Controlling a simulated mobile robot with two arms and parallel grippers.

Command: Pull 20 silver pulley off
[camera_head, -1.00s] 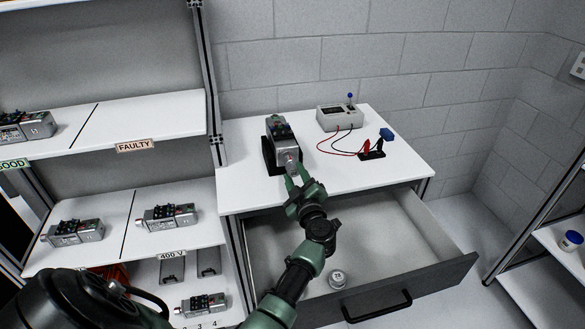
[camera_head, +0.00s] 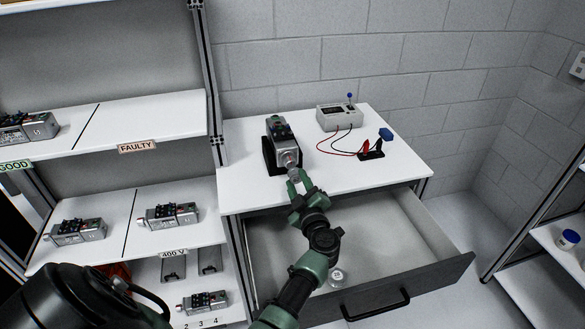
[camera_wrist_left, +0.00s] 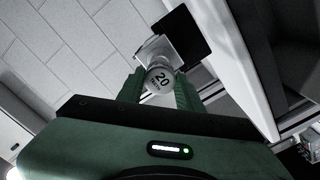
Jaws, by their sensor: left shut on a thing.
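The grey servo motor (camera_head: 283,143) sits in a black holder on the white table, its shaft end facing the table's front edge. The silver pulley (camera_wrist_left: 160,79), marked 20, shows between my left fingers in the left wrist view. My left gripper (camera_head: 297,178) is shut on it just in front of the motor's front face. The fingers partly cover the pulley in the head view, and I cannot tell whether it still touches the shaft. My right gripper is not in view.
An open drawer (camera_head: 437,261) below the table holds a small silver round item (camera_head: 336,277). A grey meter (camera_head: 340,117) with red and black leads stands at the back of the table. Shelves (camera_head: 62,267) with several motors stand at left. The table's right front is clear.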

